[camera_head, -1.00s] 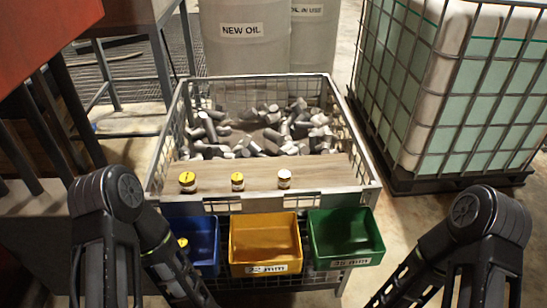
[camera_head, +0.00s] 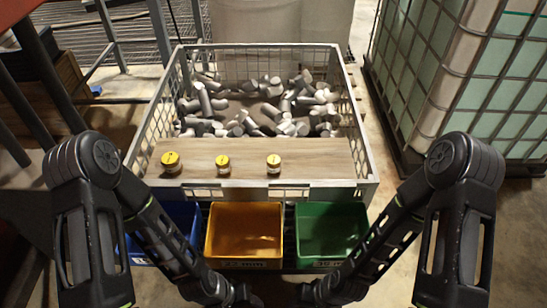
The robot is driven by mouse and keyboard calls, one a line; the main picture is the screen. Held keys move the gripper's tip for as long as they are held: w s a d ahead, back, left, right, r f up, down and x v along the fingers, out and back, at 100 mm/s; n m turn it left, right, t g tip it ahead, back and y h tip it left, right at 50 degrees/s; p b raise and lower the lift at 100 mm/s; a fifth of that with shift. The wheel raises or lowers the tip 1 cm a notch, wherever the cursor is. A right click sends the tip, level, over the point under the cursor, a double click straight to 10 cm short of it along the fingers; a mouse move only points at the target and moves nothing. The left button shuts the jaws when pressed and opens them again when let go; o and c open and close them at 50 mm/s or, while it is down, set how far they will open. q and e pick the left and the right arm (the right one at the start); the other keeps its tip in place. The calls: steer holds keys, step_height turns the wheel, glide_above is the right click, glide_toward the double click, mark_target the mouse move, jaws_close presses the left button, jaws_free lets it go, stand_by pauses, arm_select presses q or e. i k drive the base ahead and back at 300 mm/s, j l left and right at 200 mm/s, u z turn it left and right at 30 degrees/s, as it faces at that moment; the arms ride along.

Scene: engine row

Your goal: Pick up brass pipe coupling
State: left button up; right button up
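Three small short cylinders with yellow tops stand apart on a wooden board (camera_head: 320,172) at the front of a wire-mesh crate (camera_head: 363,130). They are a left one (camera_head: 171,162), a middle one (camera_head: 222,165) and a right one (camera_head: 273,164). They are too small to tell which is the brass pipe coupling. Many grey pipe fittings (camera_head: 270,112) lie heaped in the crate behind the board. No arm touches the cylinders.
A blue bin (camera_head: 181,214), partly hidden by my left arm, a yellow bin (camera_head: 244,222) and a green bin (camera_head: 331,222) hang at the crate's front. A caged tank (camera_head: 470,90) stands to the right. The crate's mesh rim surrounds the fittings.

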mark_target(274, 161)
steer(key=k, duration=0.65)
steer(key=z, duration=1.85)
steer(key=k+j, duration=0.1)
steer(key=j, duration=0.35)
steer(key=k+j, duration=0.1)
steer(key=j, duration=0.75)
steer(key=k, duration=0.05)
